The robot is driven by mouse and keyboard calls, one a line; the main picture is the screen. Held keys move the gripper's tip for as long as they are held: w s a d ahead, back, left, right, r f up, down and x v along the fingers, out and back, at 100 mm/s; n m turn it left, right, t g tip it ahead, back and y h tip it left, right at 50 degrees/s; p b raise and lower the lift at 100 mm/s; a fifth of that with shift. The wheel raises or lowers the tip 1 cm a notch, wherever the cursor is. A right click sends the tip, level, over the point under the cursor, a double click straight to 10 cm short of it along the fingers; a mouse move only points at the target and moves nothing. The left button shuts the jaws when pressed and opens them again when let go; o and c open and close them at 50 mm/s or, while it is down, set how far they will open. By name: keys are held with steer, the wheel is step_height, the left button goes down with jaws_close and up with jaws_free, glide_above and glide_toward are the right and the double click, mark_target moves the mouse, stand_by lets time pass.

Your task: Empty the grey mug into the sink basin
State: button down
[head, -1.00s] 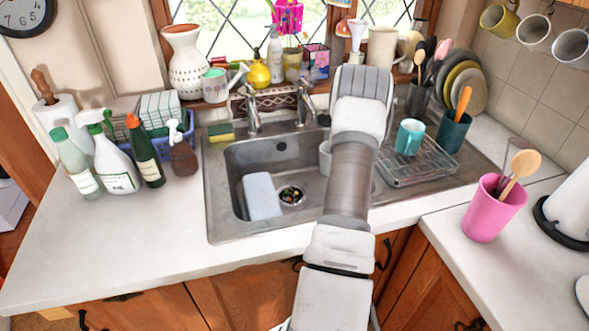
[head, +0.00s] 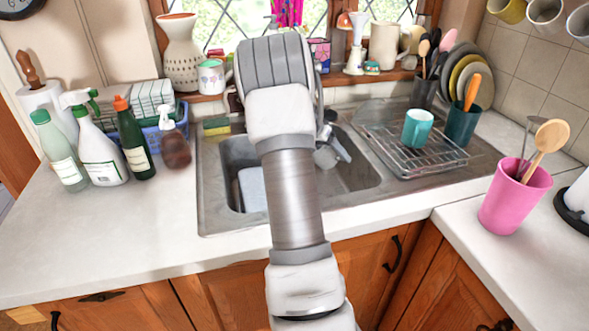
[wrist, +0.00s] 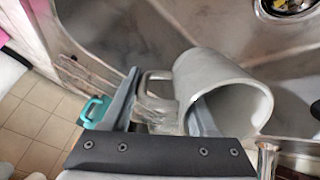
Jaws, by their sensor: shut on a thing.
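The grey mug (wrist: 215,82) is in my gripper (wrist: 168,100) in the wrist view. It lies tilted on its side, with its mouth toward the lower right of that view. One finger is beside the handle and the other reaches to the mug's mouth; the exact contact is partly hidden. What is inside the mug cannot be seen clearly. In the head view my arm crosses the sink basin (head: 358,178) and hides part of it, and the mug cannot be made out surely there. The drain (wrist: 290,6) shows at the top of the wrist view.
A pale block (head: 252,190) lies in the basin's left part. A teal mug (head: 418,128) stands on the wire rack (head: 395,150) at the right. Bottles (head: 100,150) stand on the left counter. A pink cup (head: 513,200) with utensils stands on the right counter.

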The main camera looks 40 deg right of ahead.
steer(key=shift+w+a+r+g+h+b, duration=0.1)
steer(key=shift+a+r+g+h+b, duration=0.2)
steer(key=shift+r+h+b, duration=0.4)
steer(key=shift+w+a+r+g+h+b, duration=0.1)
steer(key=shift+r+g+h+b, duration=0.4)
steer(key=shift+h, duration=0.35)
steer(key=shift+w+a+r+g+h+b, duration=0.15)
steer(key=shift+r+g+h+b, duration=0.15)
steer(key=shift+r+h+b, duration=0.4)
steer(key=shift+a+r+g+h, duration=0.25)
steer(key=shift+r+g+h, duration=0.05)
steer(key=shift+h, duration=0.45)
steer(key=shift+w+r, duration=0.1)
steer(key=shift+w+a+r+h, duration=0.15)
steer(key=shift+a+r+h, duration=0.1)
steer(key=shift+a+h, duration=0.3)
steer(key=shift+w+a+r+g+h+p, duration=0.2)
steer(key=shift+a+g+h+p, duration=0.05)
steer(key=shift+a+g+p, duration=0.15)
steer(key=shift+w+a+r+g+h+b, duration=0.25)
steer(key=shift+h+b, duration=0.4)
steer(key=shift+b, duration=1.05)
steer(key=shift+w+a+r+g+h+b, duration=0.1)
steer(key=shift+a+r+g+h+b, duration=0.4)
steer(key=shift+b, duration=1.15)
steer(key=shift+f+h+b, duration=0.25)
steer(key=shift+h+b, duration=0.1)
steer(key=shift+b, duration=0.15)
